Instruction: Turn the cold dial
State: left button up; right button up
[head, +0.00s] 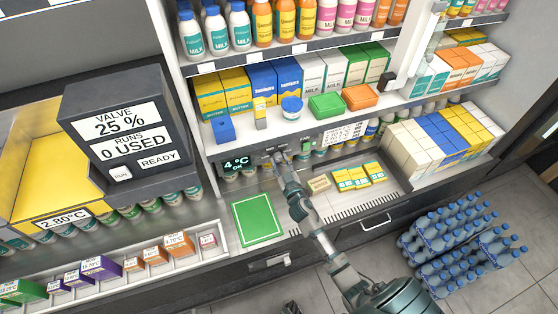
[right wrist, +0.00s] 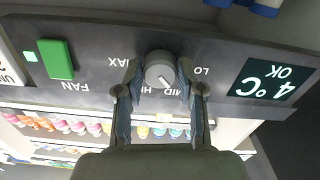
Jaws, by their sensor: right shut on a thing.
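The cold dial (right wrist: 160,72) is a round grey knob on the dark control strip, close up in the right wrist view, which shows the strip upside down. LO, MID, HI and MAX are printed around it. Its white pointer line lies towards the MID and HI side. My right gripper (right wrist: 160,95) has one finger on each side of the dial and is shut on it. In the head view, my right gripper (head: 279,160) reaches the strip from below and mostly hides the dial. The display (head: 237,163) beside it reads 4 °C OK.
A green FAN switch (right wrist: 56,59) sits on the same strip. Below the strip, a green mat (head: 258,220) and small yellow boxes (head: 352,179) lie on the counter. Shelves of bottles and cartons rise behind. Bottle packs (head: 450,250) stand on the floor at right.

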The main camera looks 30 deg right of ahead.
jog(key=shift+f+n, duration=0.1)
jog(key=shift+n, duration=0.4)
jog(key=shift+n, duration=1.2)
jog(key=o, duration=0.6)
jog(key=shift+c, duration=0.2)
jog(key=shift+s, duration=0.15)
jog(key=shift+p+v, duration=0.4)
jog(key=shift+v, duration=0.65)
jog(key=v, duration=0.2)
jog(key=shift+s, duration=0.35)
